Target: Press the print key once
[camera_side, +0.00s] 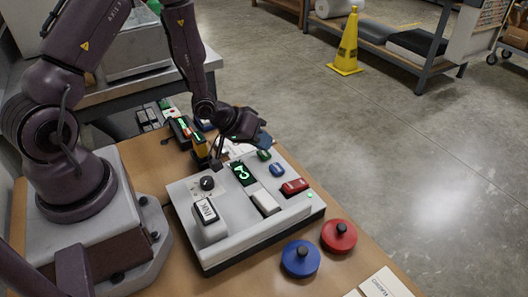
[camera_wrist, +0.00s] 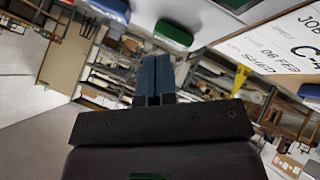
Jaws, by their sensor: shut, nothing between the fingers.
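A pale grey label machine (camera_side: 230,240) sits on the wooden bench in the side view. It has a black knob (camera_side: 207,183), a lit green display (camera_side: 243,173), a white key (camera_side: 265,203), a green key (camera_side: 264,155), a blue key (camera_side: 277,169) and a red key (camera_side: 294,186). I cannot read which is the print key. My gripper (camera_side: 263,140) is shut and empty by the machine's far edge, close to the green key. In the wrist view its blue fingers (camera_wrist: 155,62) point towards the green key (camera_wrist: 172,34); contact cannot be judged.
A blue disc (camera_side: 300,258) and a red disc (camera_side: 339,236), both knobbed, lie right of the machine. A printed card (camera_wrist: 280,45) shows beside the machine in the wrist view. Small dark and yellow items (camera_side: 185,135) stand behind. A yellow cone (camera_side: 347,45) is on the floor.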

